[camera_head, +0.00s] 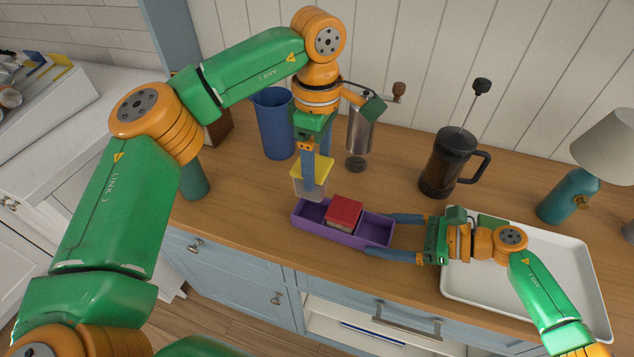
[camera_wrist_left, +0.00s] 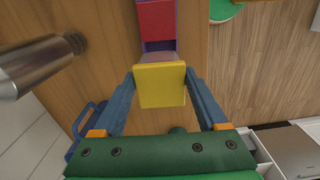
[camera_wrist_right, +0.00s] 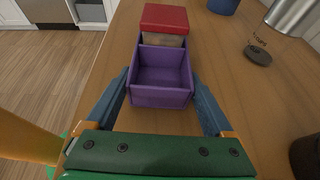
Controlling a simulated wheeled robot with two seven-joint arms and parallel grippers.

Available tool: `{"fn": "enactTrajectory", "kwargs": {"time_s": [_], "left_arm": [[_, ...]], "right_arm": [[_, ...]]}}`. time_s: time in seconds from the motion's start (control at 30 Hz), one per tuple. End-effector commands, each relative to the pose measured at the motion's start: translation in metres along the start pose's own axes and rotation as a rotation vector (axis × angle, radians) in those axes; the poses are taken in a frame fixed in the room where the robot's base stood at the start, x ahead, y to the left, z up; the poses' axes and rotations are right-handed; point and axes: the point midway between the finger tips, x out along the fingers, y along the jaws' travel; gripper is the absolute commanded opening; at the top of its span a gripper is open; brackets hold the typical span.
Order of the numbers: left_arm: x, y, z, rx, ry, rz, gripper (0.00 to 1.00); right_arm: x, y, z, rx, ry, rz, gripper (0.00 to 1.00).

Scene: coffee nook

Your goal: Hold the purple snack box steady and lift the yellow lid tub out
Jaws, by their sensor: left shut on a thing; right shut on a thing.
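The purple snack box (camera_head: 322,234) stands on the wooden counter. It also shows in the right wrist view (camera_wrist_right: 161,97), where its near compartment is empty. A red lid tub (camera_head: 345,212) sits in its middle. The yellow lid tub (camera_head: 312,170), with a clear body, is above the box's left end in the head view. My left gripper (camera_head: 314,180) points down and is shut on this tub; the yellow lid (camera_wrist_left: 160,86) lies between its fingers in the left wrist view. My right gripper (camera_head: 381,235) is shut on the box's right end, one finger on each side.
A blue cup (camera_head: 273,125) and a metal grinder (camera_head: 358,130) stand behind the box. A French press (camera_head: 446,165) is behind right. A white tray (camera_head: 560,255) lies right, under my right arm. A teal bottle-shaped lamp (camera_head: 568,197) stands far right.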

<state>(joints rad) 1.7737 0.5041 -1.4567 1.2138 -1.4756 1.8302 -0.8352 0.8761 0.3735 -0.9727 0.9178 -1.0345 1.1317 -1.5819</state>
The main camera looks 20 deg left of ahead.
Motion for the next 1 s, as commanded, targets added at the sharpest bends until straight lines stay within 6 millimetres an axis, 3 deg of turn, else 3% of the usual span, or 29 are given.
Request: {"fn": "enactTrajectory", "kwargs": {"time_s": [0.27,0.3,0.33,0.63,1.0], "left_arm": [[-0.006,0.000,0.000,0.001,-0.001,-0.001,0.16],[-0.006,0.000,0.000,0.001,-0.001,-0.001,0.16],[-0.006,0.000,0.000,0.001,-0.001,-0.001,0.16],[-0.006,0.000,0.000,0.001,0.000,-0.001,0.16],[-0.006,0.000,0.000,0.001,0.000,-0.001,0.16]], "right_arm": [[0.000,0.000,0.001,0.000,-0.001,0.000,0.27],[0.000,0.000,0.001,0.000,-0.001,0.000,0.95],[0.000,0.000,0.000,0.000,-0.001,0.000,1.00],[-0.009,0.000,0.000,0.000,0.000,-0.001,1.00],[-0.103,-0.001,0.000,0.000,0.001,-0.002,1.00]]}}
